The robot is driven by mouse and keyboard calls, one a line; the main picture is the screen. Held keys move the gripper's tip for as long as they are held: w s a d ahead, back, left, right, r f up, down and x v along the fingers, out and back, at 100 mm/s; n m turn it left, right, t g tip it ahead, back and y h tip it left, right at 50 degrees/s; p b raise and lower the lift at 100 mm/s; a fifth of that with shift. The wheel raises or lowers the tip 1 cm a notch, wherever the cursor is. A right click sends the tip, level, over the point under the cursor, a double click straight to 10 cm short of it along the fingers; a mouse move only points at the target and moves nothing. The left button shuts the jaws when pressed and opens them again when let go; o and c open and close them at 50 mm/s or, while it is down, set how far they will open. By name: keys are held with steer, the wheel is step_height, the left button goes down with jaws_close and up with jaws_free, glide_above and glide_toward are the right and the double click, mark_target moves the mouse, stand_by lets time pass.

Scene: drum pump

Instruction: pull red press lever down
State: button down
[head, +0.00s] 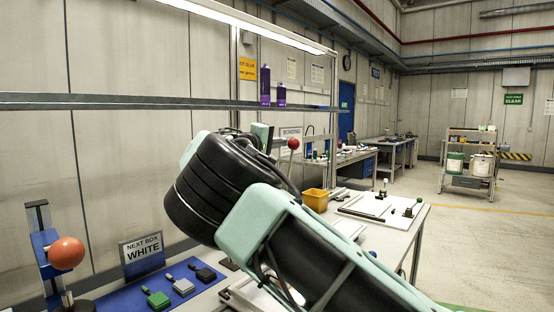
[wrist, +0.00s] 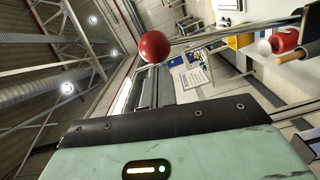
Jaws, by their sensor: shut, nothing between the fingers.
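A red ball knob (head: 293,143) shows just beyond my arm in the head view; the mechanism below it is mostly hidden by my arm. In the wrist view a red ball (wrist: 155,47) stands just past the tips of my gripper (wrist: 155,72), probably the same knob. My gripper is shut and empty; I cannot tell whether it touches the ball. In the head view my fingers are hidden behind my arm. Another orange-red ball (head: 67,253) sits on a blue upright device (head: 44,245) at the left.
A sign reading "NEXT BOX WHITE" (head: 142,253) stands behind a blue mat (head: 125,296) with small blocks. A yellow bin (head: 315,199) and a white board (head: 375,206) lie right of my arm. A shelf rail (head: 150,101) runs above the bench.

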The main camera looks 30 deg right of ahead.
steer(key=s+d+f+m+b, duration=0.2)
steer(key=s+f+m+b, duration=0.2)
steer(key=b, duration=1)
steer(key=s+d+f+m+b, duration=0.2)
steer(key=s+f+m+b, duration=0.2)
steer(key=b, duration=1.1)
steer(key=s+m, duration=0.3)
steer(key=s, duration=0.2)
steer(key=shift+d+y, duration=0.4)
steer(key=shift+s+d+f, duration=0.1)
steer(key=shift+s+f, duration=0.05)
steer(key=shift+s, duration=0.05)
